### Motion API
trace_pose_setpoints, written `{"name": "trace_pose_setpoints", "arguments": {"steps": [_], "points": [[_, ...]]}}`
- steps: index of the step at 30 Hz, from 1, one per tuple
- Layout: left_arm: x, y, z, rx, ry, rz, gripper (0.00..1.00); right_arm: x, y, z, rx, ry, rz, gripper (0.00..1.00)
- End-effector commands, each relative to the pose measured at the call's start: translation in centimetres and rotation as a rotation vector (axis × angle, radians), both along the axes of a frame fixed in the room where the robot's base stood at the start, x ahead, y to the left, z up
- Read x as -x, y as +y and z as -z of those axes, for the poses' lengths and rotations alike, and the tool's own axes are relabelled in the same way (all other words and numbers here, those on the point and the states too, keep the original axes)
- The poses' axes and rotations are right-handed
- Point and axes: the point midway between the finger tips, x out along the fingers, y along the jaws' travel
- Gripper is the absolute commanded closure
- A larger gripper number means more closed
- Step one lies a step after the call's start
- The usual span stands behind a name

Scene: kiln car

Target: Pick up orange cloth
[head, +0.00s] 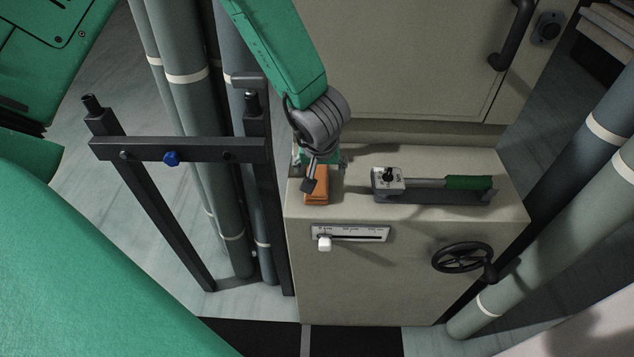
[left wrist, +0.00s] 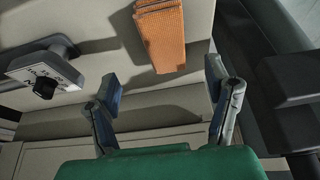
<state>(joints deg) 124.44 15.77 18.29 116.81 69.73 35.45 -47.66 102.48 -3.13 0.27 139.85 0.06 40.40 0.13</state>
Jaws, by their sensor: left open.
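The orange cloth (head: 316,197) lies folded on the left end of the beige cabinet's top ledge (head: 440,217). It also shows in the left wrist view (left wrist: 161,34), at the top of the picture beyond the fingertips. My left gripper (head: 311,180) reaches down over the cloth from above in the head view and hides part of it. In the left wrist view its two fingers (left wrist: 164,80) are spread apart with nothing between them. The cloth looks apart from both fingers there. My right gripper is not in view.
A lever with a green handle (head: 468,182) and grey base lies right of the cloth. The cabinet front has a slider with a white knob (head: 324,243) and a black handwheel (head: 462,257). A dark metal frame (head: 180,150) and grey pipes stand at left. More pipes (head: 560,230) stand at right.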

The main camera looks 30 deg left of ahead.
Motion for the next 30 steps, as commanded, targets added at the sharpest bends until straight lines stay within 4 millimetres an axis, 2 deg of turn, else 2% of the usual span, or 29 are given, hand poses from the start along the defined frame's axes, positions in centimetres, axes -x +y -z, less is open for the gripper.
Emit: {"name": "trace_pose_setpoints", "arguments": {"steps": [1,3,11,19,30], "points": [[-0.2,0.2,1.1,0.0,0.002,-0.002,0.28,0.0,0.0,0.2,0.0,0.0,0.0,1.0],[-0.5,0.4,1.9,0.001,0.002,-0.001,0.28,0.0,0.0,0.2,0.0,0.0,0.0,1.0],[-1.0,1.0,3.6,0.0,0.0,-0.002,0.28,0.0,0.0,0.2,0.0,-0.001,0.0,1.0],[-2.1,2.3,7.1,0.0,0.001,-0.001,0.28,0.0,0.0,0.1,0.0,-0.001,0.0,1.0],[-2.3,2.4,7.6,0.0,-0.002,0.0,0.28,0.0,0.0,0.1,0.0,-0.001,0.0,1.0]]}}
